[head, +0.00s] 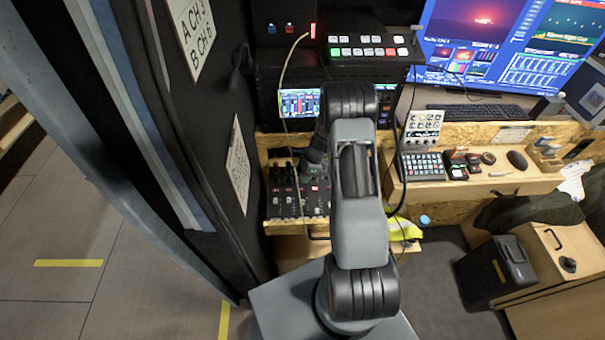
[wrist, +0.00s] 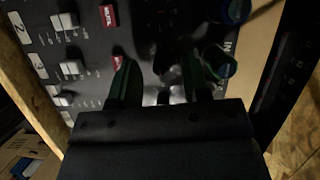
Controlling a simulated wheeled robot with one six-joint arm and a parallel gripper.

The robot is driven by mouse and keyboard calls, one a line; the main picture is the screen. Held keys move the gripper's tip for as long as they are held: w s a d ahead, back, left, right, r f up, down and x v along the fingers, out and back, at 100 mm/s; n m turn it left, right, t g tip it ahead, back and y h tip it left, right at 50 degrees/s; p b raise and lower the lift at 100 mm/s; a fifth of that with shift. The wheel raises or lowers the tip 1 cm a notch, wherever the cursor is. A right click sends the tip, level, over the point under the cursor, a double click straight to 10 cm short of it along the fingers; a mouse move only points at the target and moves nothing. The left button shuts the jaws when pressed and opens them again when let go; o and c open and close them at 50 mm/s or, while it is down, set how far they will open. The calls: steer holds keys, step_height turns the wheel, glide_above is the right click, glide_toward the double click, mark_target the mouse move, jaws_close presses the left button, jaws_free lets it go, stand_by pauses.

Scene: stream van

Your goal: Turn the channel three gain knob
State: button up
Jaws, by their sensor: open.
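The mixing panel (head: 283,204) lies on the wooden desk in the head view, partly hidden by my arm. In the wrist view the panel (wrist: 88,45) shows strip labels 2 and 3 at the left, white caps and red buttons.
A dark curtain wall with paper sheets (head: 239,165) stands close at the left. A rack with a lit screen (head: 299,102) and a button switcher (head: 365,47) is behind the panel. A keypad (head: 421,166) and small items are at the right.

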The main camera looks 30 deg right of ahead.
steer(key=shift+a+f, duration=0.15)
steer(key=shift+f, duration=0.2)
jaws_close()
